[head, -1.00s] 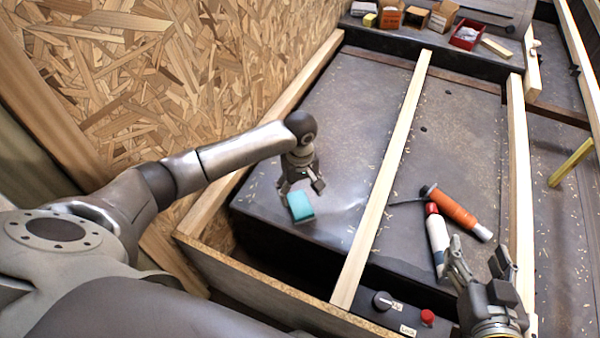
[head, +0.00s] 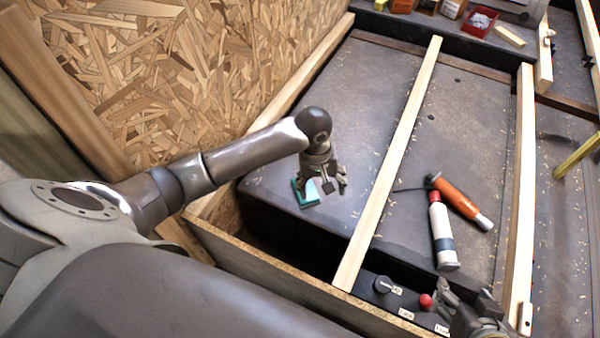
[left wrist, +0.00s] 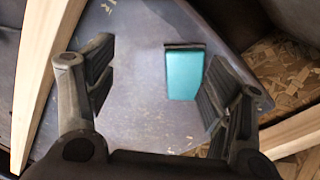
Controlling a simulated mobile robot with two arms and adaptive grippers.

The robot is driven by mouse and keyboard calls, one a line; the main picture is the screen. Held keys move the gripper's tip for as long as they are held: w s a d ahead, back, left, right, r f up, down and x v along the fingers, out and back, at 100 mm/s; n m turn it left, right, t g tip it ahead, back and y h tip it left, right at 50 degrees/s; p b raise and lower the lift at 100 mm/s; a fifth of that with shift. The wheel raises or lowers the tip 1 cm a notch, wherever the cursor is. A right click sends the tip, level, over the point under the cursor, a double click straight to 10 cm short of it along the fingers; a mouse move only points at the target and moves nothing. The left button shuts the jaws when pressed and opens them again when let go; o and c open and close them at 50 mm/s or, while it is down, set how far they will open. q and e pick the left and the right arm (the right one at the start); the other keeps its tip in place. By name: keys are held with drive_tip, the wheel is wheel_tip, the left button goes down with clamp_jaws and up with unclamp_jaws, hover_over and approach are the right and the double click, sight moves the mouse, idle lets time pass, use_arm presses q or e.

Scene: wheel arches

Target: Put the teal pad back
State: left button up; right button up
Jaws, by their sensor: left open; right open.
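The teal pad (head: 308,198) lies on the dark grey worktop, near its front left edge. My left gripper (head: 333,187) is open just above it, slightly to the right in the head view, and hides part of it. In the left wrist view, the teal pad (left wrist: 184,75) shows between the spread fingers of the left gripper (left wrist: 160,88), closer to the right finger, with nothing gripped. My right gripper (head: 468,300) is at the bottom right of the head view, open and apart from the pad.
A pale wooden strip (head: 393,160) crosses the worktop. To its right lie an orange-handled tool (head: 457,200) and a white bottle with a red cap (head: 442,235). A chipboard wall stands left.

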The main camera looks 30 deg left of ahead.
use_arm(q)
drive_tip(key=s+d+m+t+h, duration=0.3)
drive_tip(key=s+d+m, duration=0.3)
drive_tip(key=s+d, duration=0.15)
drive_tip(key=s+a+r+m+t+y, duration=0.2)
drive_tip(key=s+a+r+t+y, duration=0.1)
drive_tip(key=s+a+r+t, duration=0.1)
drive_tip(key=s+a+r, duration=0.1)
drive_tip(key=a+r, duration=0.1)
drive_tip(key=shift+s+a+m, duration=0.3)
drive_tip(key=shift+a, duration=0.05)
drive_tip(key=shift+f, duration=0.1)
